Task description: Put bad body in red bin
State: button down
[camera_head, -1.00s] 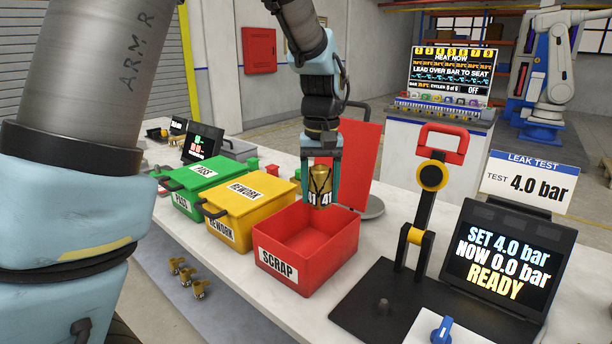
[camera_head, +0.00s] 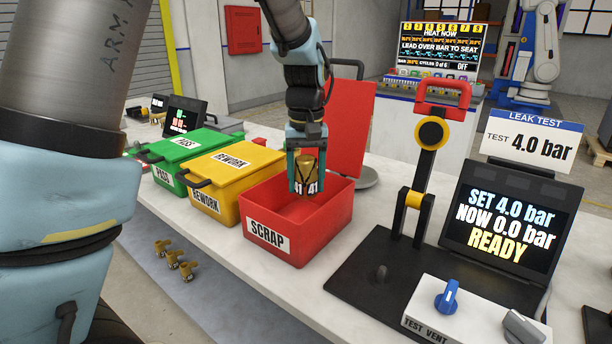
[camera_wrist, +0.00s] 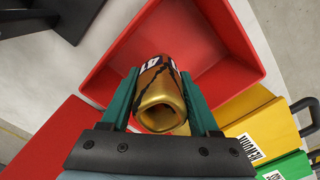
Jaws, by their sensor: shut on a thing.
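The brass body (camera_head: 308,176), marked 41 and with dark crack-like lines in the wrist view (camera_wrist: 160,95), is between the fingers of my gripper (camera_head: 307,180). My gripper is shut on it; the two teal fingers show on either side of it in the wrist view (camera_wrist: 160,100). The red bin (camera_head: 320,215), labelled SCRAP, has its lid (camera_head: 350,125) standing open at the back. The body is over the bin's opening, its lower end at about rim level in the head view. Whether it touches the bin cannot be told.
A yellow REWORK bin (camera_head: 232,180) and a green PASS bin (camera_head: 178,155), both lidded, stand left of the red bin. A leak-test stand with a red-handled lever (camera_head: 432,135) and a screen (camera_head: 500,235) is at the right. Several brass fittings (camera_head: 174,259) lie at lower left.

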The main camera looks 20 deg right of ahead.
aim_at(305, 165)
jog(key=shift+f+b, duration=2.1)
jog(key=shift+f, duration=2.05)
jog(key=shift+f+b, duration=0.3)
jog(key=shift+f, duration=0.3)
jog(key=shift+c, duration=0.2)
grip_release()
jog(key=shift+o, duration=0.2)
jog(key=shift+r, duration=0.1)
notch_tip(305, 165, up, 13)
jog(key=p, duration=1.1)
jog(key=shift+a, duration=0.1)
